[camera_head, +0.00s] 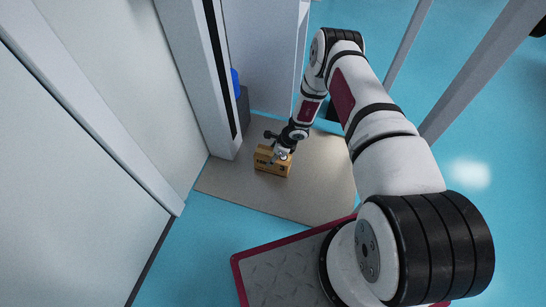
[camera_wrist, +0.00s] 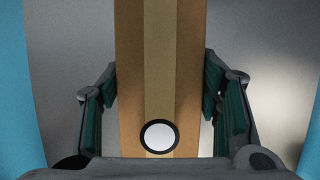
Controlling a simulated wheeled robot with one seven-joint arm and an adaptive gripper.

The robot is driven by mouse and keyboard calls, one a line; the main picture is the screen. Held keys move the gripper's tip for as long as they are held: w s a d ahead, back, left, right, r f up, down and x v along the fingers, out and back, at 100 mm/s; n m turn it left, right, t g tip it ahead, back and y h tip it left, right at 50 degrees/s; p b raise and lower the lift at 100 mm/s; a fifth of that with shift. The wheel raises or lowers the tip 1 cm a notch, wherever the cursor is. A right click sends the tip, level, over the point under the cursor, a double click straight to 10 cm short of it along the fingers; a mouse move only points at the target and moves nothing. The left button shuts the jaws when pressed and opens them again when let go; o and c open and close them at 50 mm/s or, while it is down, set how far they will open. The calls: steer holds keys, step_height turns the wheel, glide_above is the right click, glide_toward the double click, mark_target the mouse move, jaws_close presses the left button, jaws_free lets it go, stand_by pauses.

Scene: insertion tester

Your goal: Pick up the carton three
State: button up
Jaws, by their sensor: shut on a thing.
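A small brown carton (camera_head: 271,167) stands on the beige board in the head view, with dark marks on its near side. In the wrist view the carton (camera_wrist: 130,60) runs up the middle, with a paler tape strip down its centre and a white disc with a black ring near its lower end. My gripper (camera_head: 282,154) is at the carton's top in the head view. In the wrist view my gripper (camera_wrist: 163,110) has one finger on each side of the carton, shut on it. Whether the carton is lifted off the board cannot be told.
The beige board (camera_head: 240,190) lies on a blue floor (camera_head: 200,240). A white post with a black strip (camera_head: 215,80) stands close at left, with a dark box (camera_head: 243,108) and a blue object (camera_head: 234,80) behind it. Grey posts (camera_head: 408,45) stand at right.

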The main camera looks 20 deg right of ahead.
step_height(320, 180, up, 4)
steer(key=p, duration=0.3)
steer(key=shift+r, duration=0.2)
steer(key=s+d+p, duration=0.3)
steer(key=s, duration=0.5)
steer(key=s+d+p, duration=0.3)
steer(key=s, duration=0.4)
steer(key=w+a+r+n+g, duration=0.2)
steer(key=w+a+r+n, duration=0.2)
steer(key=r, duration=0.4)
steer(key=w+a+r+n+g, duration=0.1)
steer(key=w+a+r+n, duration=0.25)
steer(key=r, duration=0.45)
steer(key=w+a+r+n+g, duration=0.25)
steer(key=a+r+n, duration=0.25)
steer(key=r, duration=0.3)
steer(key=s+d+r+n+g+h, duration=0.1)
steer(key=d+r+n+h, duration=0.15)
steer(key=r+n, duration=0.65)
steer(key=s+d+r+n+g+h, duration=0.1)
steer(key=d+r+n, duration=0.3)
steer(key=r, duration=1.2)
steer(key=s+r+p, duration=0.4)
steer(key=r+p, duration=0.9)
steer(key=p, duration=0.2)
steer(key=s+r+p, duration=0.5)
steer(key=r+p, duration=0.8)
steer(key=p, duration=0.2)
steer(key=shift+s, duration=0.3)
steer(key=shift+a, duration=0.1)
